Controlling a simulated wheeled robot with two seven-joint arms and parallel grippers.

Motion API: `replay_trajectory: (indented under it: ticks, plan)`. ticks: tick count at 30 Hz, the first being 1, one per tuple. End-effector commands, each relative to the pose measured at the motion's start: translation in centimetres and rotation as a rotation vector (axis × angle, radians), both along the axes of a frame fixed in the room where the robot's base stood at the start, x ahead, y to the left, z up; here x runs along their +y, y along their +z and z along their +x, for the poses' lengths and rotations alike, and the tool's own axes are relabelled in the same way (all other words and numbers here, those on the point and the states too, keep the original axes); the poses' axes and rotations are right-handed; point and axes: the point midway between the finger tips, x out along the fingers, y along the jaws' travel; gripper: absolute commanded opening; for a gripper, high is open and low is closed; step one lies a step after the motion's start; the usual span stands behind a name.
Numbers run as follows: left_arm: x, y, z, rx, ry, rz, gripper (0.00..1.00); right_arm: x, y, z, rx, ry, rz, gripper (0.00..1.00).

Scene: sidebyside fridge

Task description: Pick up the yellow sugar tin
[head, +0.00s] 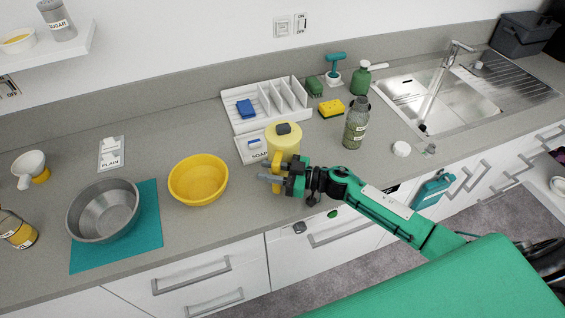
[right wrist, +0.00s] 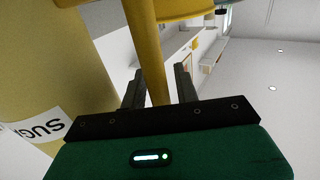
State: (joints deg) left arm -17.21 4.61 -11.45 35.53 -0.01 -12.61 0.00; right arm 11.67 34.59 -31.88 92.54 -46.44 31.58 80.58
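The yellow sugar tin (head: 284,138) stands upright on the counter in the head view, with a dark knob on its lid. Its side handle (head: 276,161) faces the front. In the right wrist view the tin's yellow wall (right wrist: 50,75) fills the left, with part of a "SUG" label. My right gripper (head: 272,178) is at the handle. In the right wrist view the yellow handle bar (right wrist: 152,60) passes between the fingers of the gripper (right wrist: 160,85), with a gap visible beside it, so the gripper looks open around it. My left gripper is not in view.
A yellow bowl (head: 198,181) stands left of the tin. A bottle (head: 356,125) and sponge (head: 331,107) are to the right. A grey tin (head: 58,18) labelled "SUGAR" stands on the wall shelf.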

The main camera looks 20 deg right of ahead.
Motion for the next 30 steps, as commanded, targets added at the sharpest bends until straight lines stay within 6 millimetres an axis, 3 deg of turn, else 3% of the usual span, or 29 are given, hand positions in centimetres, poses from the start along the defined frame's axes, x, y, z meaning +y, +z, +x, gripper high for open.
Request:
replay_trajectory:
  ticks: [1, 4, 20, 26, 30]
  plan:
    - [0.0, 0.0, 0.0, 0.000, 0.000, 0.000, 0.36, 0.0, 0.0, 0.0, 0.000, 0.000, 0.000, 0.20]
    - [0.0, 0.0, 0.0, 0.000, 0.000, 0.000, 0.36, 0.0, 0.0, 0.0, 0.000, 0.000, 0.000, 0.01]
    - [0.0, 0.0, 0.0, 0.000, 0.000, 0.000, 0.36, 0.0, 0.7, 0.1, -0.004, 0.001, 0.001, 0.00]
    - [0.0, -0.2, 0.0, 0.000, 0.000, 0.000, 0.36, -0.1, 3.1, 0.0, -0.008, 0.001, -0.002, 0.00]
    - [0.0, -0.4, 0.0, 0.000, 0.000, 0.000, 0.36, -0.1, 6.8, 0.1, -0.013, 0.003, -0.006, 0.00]
